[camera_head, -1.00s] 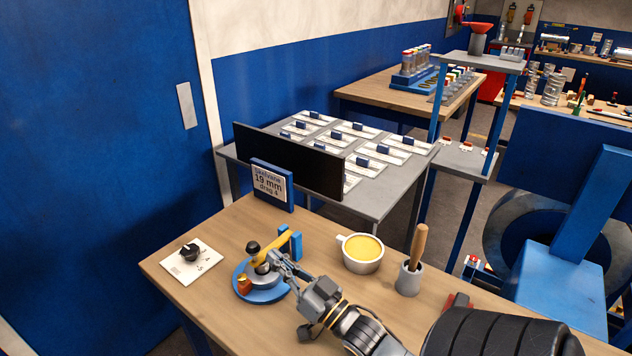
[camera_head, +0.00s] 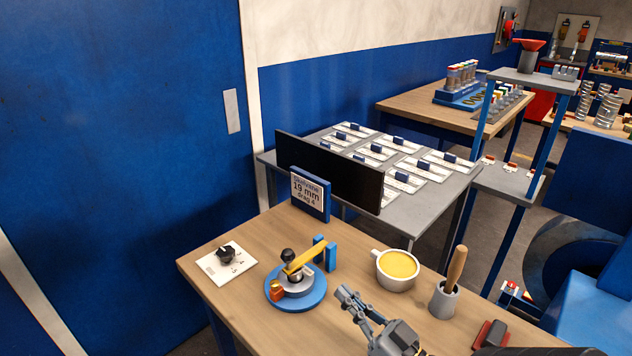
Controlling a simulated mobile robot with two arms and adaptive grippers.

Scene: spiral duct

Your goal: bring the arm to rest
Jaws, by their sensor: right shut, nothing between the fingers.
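My right gripper (camera_head: 352,303) is low in the head view, over the wooden table (camera_head: 225,315). Its fingers are shut with nothing between them. It is apart from the round blue fixture (camera_head: 296,303), which stands to its left with a grey body, a black knob and a yellow lever (camera_head: 305,259). The right arm leaves the picture at the bottom. My left gripper is not in the picture.
A cup of yellow contents (camera_head: 397,266) and a grey holder with a wooden handle (camera_head: 444,298) stand near my right gripper. A dial plate (camera_head: 226,260) lies at left. A "19 mm" sign (camera_head: 310,194) stands behind. A black panel (camera_head: 330,172) edges the grey table.

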